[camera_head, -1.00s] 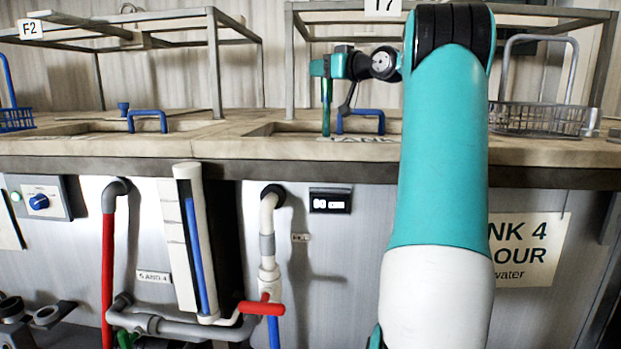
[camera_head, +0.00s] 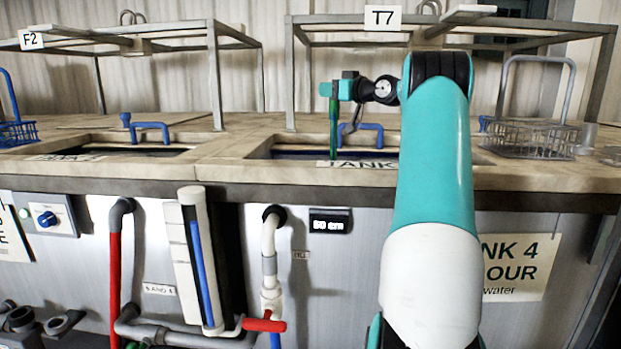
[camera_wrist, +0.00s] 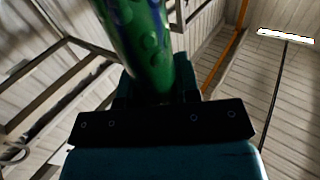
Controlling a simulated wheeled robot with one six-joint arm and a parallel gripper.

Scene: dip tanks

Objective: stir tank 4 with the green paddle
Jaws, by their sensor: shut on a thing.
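The green paddle (camera_head: 334,120) hangs upright from my gripper (camera_head: 335,90) over the opening of tank 4 (camera_head: 287,154). My gripper is shut on the paddle's upper part. In the wrist view the paddle's thick green shaft (camera_wrist: 140,45) stands between the fingers of my gripper (camera_wrist: 155,90). The paddle's lower end shows against the tank's left half, close to the front rim. I cannot tell whether its tip is in the dark liquid.
A blue tube (camera_head: 362,127) stands at the tank's back edge. A metal frame with a T7 sign (camera_head: 383,18) rises around the tank. A wire basket (camera_head: 535,140) sits to the right. Another tank opening (camera_head: 135,151) lies to the left.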

